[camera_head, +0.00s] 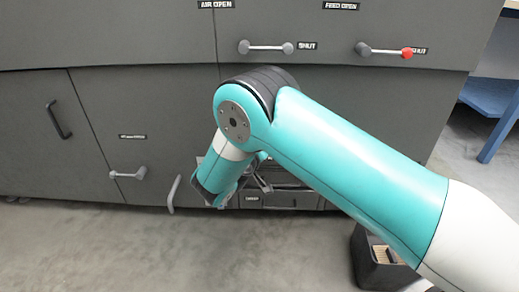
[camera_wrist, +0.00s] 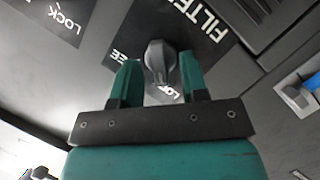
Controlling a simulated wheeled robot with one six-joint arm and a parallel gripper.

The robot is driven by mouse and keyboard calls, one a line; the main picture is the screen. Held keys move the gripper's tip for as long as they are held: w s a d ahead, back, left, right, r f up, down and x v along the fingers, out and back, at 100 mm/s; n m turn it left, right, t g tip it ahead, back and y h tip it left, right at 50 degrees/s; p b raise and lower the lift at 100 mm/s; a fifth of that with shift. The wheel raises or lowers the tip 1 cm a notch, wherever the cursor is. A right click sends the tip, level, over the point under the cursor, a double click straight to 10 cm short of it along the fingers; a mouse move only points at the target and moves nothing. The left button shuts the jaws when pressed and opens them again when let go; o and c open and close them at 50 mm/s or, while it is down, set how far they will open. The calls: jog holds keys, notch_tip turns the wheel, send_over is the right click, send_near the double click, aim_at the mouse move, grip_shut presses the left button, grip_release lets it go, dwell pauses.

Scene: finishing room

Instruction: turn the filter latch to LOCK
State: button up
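The filter latch (camera_wrist: 158,58) is a dark grey knob on a dark panel in the wrist view. The lettering FILTER (camera_wrist: 205,18) is beside it, with partly covered letters "EE" to its left and "LO" below it. My gripper (camera_wrist: 158,72) is open, with one green finger on each side of the knob. Small gaps seem to show between knob and fingers; I cannot tell whether either touches. In the head view my gripper (camera_head: 236,192) is low by the cabinet front, partly hidden by my arm, and the latch cannot be made out.
Another LOCK label (camera_wrist: 68,22) is at upper left in the wrist view. The cabinet has a grey lever (camera_head: 266,47), a red-tipped lever (camera_head: 385,51), and a low handle (camera_head: 128,174). A black bin (camera_head: 368,268) stands on the floor. The floor at left is clear.

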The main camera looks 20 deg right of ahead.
jog(key=shift+a, duration=0.1)
jog(key=p+v, duration=0.6)
jog(key=v, duration=1.1)
jog(key=shift+s+p, duration=0.2)
jog(key=shift+p, duration=0.1)
jog(key=shift+r, duration=0.1)
